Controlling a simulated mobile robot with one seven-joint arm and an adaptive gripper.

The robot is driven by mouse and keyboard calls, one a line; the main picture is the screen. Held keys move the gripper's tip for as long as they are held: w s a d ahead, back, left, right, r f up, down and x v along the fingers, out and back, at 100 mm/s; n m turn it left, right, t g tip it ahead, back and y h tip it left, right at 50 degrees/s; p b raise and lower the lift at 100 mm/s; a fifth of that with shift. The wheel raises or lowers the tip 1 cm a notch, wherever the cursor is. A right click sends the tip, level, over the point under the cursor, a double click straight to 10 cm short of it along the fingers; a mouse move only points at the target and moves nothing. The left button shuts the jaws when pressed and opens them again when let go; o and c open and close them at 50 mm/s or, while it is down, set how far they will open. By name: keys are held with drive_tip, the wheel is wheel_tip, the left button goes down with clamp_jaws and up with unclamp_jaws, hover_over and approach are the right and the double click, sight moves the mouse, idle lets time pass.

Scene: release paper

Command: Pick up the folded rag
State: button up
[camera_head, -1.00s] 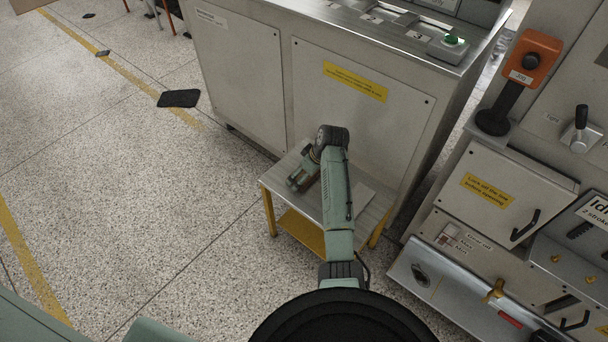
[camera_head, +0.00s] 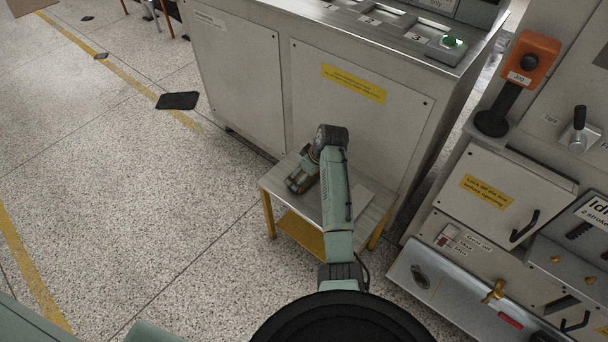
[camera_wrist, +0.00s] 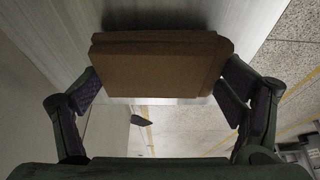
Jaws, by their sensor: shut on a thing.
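The folded rag (camera_wrist: 155,68) is a brown, thick, folded block in the upper middle of the wrist view. My gripper (camera_wrist: 162,88) has one finger pad against each side of it and is shut on it. In the head view my gripper (camera_head: 298,182) is low over the left part of a small table (camera_head: 374,206) with a grey top and yellow legs. The rag is too small and too covered by my arm to make out in the head view. I cannot tell whether it touches the tabletop.
A large grey cabinet (camera_head: 235,75) stands right behind the table. A machine panel with levers and an orange control box (camera_head: 534,58) is on the right. The speckled floor (camera_head: 130,190) to the left is mostly open, with a dark flat piece (camera_head: 178,100) lying on it.

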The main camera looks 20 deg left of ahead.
wheel_tip(320, 180, up, 2)
drive_tip(key=shift+r, duration=0.15)
drive_tip(key=s+d+r+b, duration=0.1)
drive_tip(key=s+d, duration=0.2)
drive_tip(key=s, duration=0.4)
drive_tip(key=s+d+r+b, duration=0.1)
drive_tip(key=s+d, duration=0.2)
drive_tip(key=s, duration=0.4)
drive_tip(key=shift+s+d, duration=0.3)
drive_tip(key=shift+d, duration=0.05)
drive_tip(key=o, duration=0.6)
drive_tip(key=c, duration=0.5)
